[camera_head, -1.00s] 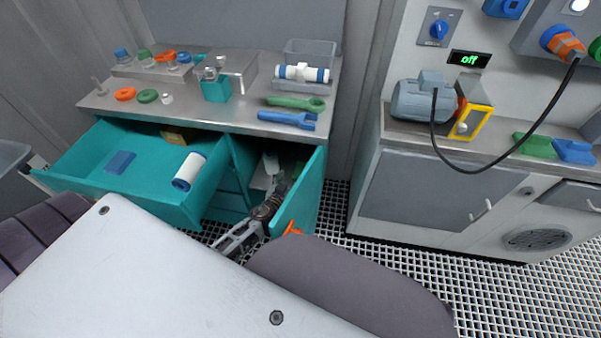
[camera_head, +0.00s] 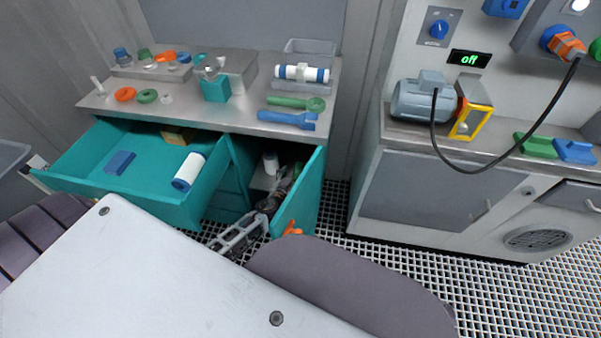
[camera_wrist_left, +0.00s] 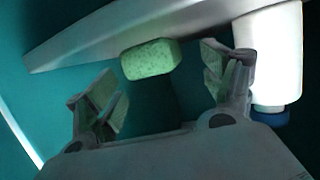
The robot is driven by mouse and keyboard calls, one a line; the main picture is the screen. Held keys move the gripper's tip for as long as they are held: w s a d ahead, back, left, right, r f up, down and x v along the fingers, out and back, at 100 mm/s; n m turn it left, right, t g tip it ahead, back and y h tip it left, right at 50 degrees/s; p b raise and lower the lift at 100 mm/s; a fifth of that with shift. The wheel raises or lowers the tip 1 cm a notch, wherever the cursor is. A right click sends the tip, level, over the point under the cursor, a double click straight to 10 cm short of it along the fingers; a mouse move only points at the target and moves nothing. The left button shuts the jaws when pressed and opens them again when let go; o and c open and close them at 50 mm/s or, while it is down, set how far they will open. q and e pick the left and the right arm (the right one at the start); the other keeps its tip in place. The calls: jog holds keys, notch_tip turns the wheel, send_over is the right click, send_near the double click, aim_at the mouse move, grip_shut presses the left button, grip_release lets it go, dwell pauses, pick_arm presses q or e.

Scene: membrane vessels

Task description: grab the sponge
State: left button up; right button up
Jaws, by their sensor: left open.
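The sponge (camera_wrist_left: 151,60) is a green speckled block with rounded edges in the left wrist view. It sits at the edge of a grey shelf (camera_wrist_left: 120,34), ahead of and between the two fingers. My left gripper (camera_wrist_left: 160,88) is open and empty, with the sponge just beyond its fingertips. In the head view my left gripper (camera_head: 275,190) reaches into the open teal cabinet and is partly hidden in its shadow. The sponge cannot be made out in the head view. My right gripper is not in view.
A white cylinder with a blue end (camera_wrist_left: 272,55) stands right of the sponge, close to the right finger. The open cabinet door (camera_head: 302,195) flanks my arm on the right. An open teal drawer (camera_head: 135,175) with a blue block and another white cylinder is on the left.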

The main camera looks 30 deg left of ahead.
aim_at(300, 171)
pick_arm(q)
jog(key=shift+r+x, duration=0.15)
jog(key=shift+x, duration=0.55)
jog(key=shift+r+x, duration=0.1)
jog(key=shift+x, duration=1.65)
jog(key=c, duration=1.1)
